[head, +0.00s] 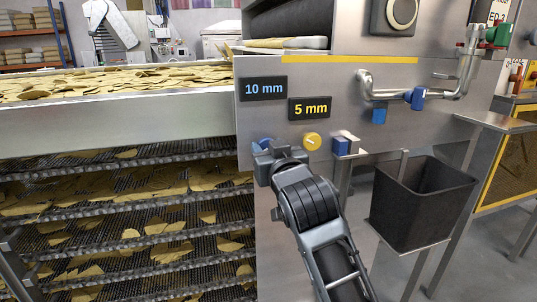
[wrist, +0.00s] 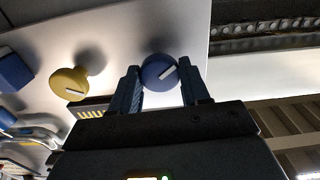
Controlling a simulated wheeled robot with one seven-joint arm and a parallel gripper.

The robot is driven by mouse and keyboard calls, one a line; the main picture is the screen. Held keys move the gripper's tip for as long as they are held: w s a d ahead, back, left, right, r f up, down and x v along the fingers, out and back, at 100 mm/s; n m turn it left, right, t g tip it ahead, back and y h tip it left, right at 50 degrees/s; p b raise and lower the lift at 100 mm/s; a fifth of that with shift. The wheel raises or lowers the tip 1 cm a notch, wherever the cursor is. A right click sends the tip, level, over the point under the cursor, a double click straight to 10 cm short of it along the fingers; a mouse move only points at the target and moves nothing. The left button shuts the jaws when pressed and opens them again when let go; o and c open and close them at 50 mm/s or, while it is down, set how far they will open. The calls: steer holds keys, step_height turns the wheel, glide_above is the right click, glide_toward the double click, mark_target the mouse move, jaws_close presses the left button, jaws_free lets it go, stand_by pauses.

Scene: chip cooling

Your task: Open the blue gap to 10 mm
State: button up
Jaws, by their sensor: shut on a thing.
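My gripper (head: 270,158) is at the panel of the steel machine (head: 345,100), with its fingers around the blue knob (head: 265,144). In the wrist view, the blue knob (wrist: 154,68) sits between the two fingertips of my gripper (wrist: 160,78), and its white pointer line is slanted. The blue readout (head: 264,88) above it shows 10 mm. The yellow knob (head: 312,141) is to the right of my gripper, under the yellow readout (head: 310,108), which shows 5 mm. Most of the blue knob is hidden by my gripper in the head view.
A blue block (head: 341,147) sticks out right of the yellow knob. A pipe with a blue valve (head: 415,98) is on the right, above a black bin (head: 421,205). Conveyor belts with chips (head: 120,195) lie left.

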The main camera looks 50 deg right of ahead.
steer(key=shift+m, duration=0.6)
steer(key=o, duration=1.1)
steer(key=shift+c, duration=0.2)
steer(key=shift+s, duration=0.1)
steer(key=b+v, duration=0.1)
steer(key=v, duration=0.6)
steer(key=shift+s+a, duration=0.25)
